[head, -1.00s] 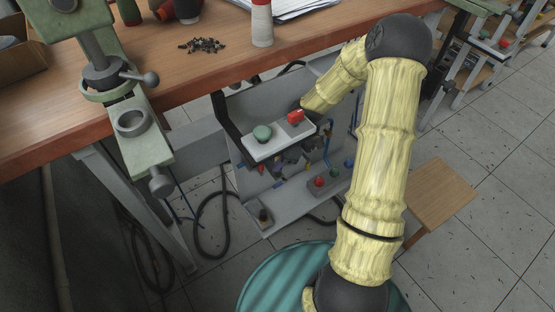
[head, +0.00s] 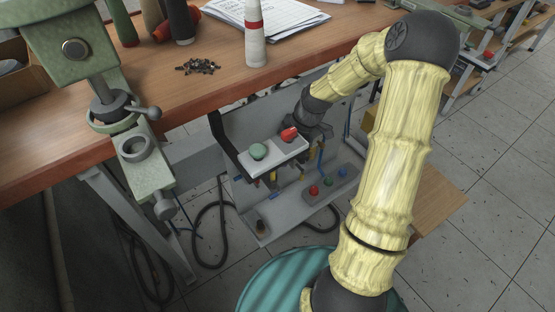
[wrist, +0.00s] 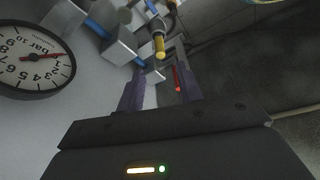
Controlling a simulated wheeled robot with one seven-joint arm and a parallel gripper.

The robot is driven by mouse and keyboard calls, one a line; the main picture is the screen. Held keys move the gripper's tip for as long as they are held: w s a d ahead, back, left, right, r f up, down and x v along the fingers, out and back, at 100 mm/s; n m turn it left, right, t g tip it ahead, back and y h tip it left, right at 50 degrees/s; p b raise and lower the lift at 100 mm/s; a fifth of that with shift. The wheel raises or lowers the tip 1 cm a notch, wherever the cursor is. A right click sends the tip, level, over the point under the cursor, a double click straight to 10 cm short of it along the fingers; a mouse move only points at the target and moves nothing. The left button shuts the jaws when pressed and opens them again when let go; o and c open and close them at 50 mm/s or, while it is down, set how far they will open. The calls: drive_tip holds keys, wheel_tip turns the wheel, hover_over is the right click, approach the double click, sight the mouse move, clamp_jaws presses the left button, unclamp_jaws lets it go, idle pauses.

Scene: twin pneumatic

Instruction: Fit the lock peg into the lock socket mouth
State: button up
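My gripper shows in the wrist view (wrist: 160,88), its two dark fingers apart. A thin red rod (wrist: 177,78) shows in the gap, nearer the right finger; I cannot tell its depth or whether it is touched. I see no grip on it. A yellow-tipped fitting (wrist: 159,46) hangs just beyond the fingers. In the head view my gripper end (head: 312,128) is at the back of the grey pneumatic panel (head: 235,130), its fingers hidden. I cannot tell for certain which parts are the lock peg and the lock socket mouth.
A pressure gauge (wrist: 31,58) is close at the left of the wrist view. Below is a box with coloured buttons (head: 330,183).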

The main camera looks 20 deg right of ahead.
drive_tip(key=v, duration=0.2)
drive_tip(key=shift+d+r, duration=0.15)
drive_tip(key=shift+r, duration=0.2)
drive_tip(key=shift+p, duration=0.35)
